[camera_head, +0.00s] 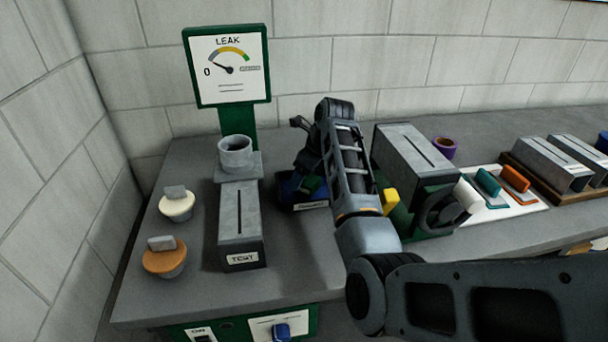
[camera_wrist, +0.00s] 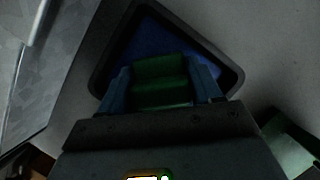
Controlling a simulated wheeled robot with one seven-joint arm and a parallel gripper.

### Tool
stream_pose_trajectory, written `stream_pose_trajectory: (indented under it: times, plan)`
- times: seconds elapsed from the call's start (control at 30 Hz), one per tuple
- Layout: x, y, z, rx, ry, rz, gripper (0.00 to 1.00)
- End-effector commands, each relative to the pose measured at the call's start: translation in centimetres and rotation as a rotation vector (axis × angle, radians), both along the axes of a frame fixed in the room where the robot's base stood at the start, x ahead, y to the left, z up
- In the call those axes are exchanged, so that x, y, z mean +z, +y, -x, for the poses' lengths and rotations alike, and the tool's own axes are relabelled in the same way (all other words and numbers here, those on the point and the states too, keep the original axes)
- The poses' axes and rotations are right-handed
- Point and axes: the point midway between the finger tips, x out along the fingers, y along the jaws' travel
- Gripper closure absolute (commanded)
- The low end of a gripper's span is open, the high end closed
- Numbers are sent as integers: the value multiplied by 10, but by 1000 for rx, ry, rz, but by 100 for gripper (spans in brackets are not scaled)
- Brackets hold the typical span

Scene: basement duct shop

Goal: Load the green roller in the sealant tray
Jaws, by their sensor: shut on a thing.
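My gripper (camera_wrist: 158,90) is shut on the green roller (camera_wrist: 160,68), whose green body shows between the two fingers in the wrist view. The sealant tray (camera_wrist: 228,62), with a dark rim and blue inside, lies straight beyond the roller. In the head view the tray (camera_head: 310,206) stands on the bench, mostly behind my arm, with a label on its front.
The grey TEST duct (camera_head: 240,225) stands left of the tray, under the LEAK gauge (camera_head: 228,68). A slotted duct (camera_head: 417,155) stands close on the right. A white mat (camera_head: 527,204) holds a teal tool (camera_head: 487,182) and an orange tool (camera_head: 515,178). Two capped pots stand far left.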

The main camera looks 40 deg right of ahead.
Motion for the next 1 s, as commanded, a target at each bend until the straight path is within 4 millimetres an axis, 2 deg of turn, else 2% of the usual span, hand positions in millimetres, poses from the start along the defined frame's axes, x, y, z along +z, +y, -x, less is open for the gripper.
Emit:
stream_pose_trajectory:
  times: [1.0]
  plan:
    - [-8, 0, 0, 0, 0, 0, 60]
